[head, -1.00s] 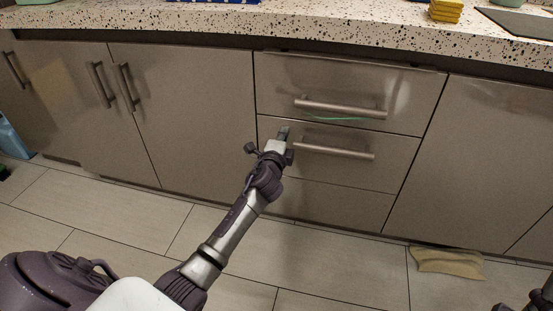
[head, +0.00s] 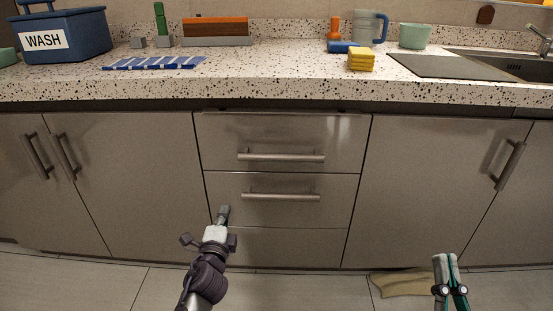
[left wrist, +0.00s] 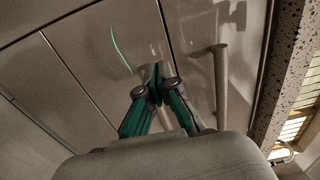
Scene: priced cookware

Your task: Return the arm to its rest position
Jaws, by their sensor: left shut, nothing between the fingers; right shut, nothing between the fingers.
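My left gripper (head: 223,214) is shut and empty, in front of the drawer stack, low and left of the middle drawer's handle (head: 281,197). In the left wrist view the same gripper (left wrist: 156,70) shows its green fingers together, with a cabinet front and a bar handle (left wrist: 220,85) beyond them. I cannot tell how far it is from the drawer face. My right gripper (head: 447,260) is at the lower right, shut and empty, in front of the right cabinet door. Most of both arms is out of the frame.
The speckled counter (head: 290,85) carries a blue WASH bin (head: 65,38), a striped cloth (head: 155,62), yellow sponges (head: 361,60) and a mug (head: 368,27). The top drawer (head: 280,135) is closed. A tan cloth (head: 403,284) lies on the floor at right.

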